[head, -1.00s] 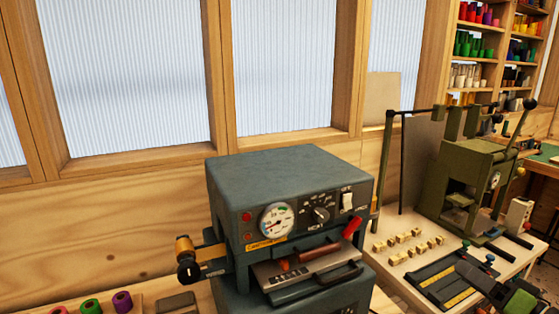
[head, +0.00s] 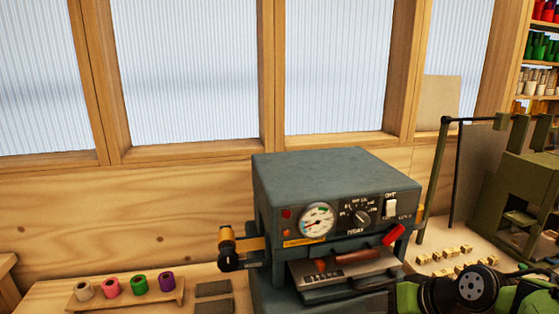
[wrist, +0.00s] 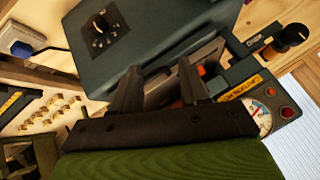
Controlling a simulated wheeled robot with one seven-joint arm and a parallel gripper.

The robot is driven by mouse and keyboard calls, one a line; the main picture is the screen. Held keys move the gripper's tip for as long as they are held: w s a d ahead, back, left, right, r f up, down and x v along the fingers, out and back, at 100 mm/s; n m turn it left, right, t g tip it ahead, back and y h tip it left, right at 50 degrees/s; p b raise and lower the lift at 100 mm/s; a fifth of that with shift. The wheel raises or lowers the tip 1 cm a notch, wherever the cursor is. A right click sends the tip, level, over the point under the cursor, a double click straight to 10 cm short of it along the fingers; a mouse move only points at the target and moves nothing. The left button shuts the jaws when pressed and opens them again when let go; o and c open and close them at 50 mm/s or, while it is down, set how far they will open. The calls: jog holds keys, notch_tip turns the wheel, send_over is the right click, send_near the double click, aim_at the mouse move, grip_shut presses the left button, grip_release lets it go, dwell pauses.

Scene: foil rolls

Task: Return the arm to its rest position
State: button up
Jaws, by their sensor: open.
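In the wrist view, my gripper (wrist: 158,75) has its two dark fingers spread apart with nothing held between them. In the head view, part of my arm (head: 470,290), black and green, shows at the bottom right, in front of the bench. The fingertips cannot be made out there. The grey-blue machine (head: 325,175) stands at the middle with a gauge, knobs and a red-tipped lever.
Several coloured foil rolls (head: 138,284) sit on a wooden rack at the lower left, beside dark flat blocks (head: 212,289). A green press (head: 525,195) and small brass blocks (head: 447,255) stand to the right of the machine. A windowed wall closes off the back.

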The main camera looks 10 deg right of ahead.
jog(key=s+a+n+g+h, duration=0.2)
jog(key=s+a, duration=0.3)
jog(key=a, duration=0.4)
jog(key=s+a+r+h, duration=0.1)
jog(key=s+a, duration=0.1)
jog(key=s, duration=1)
jog(key=shift+s+a+r+h, duration=0.15)
jog(key=shift+s+a+h, duration=0.15)
jog(key=shift+a, duration=0.1)
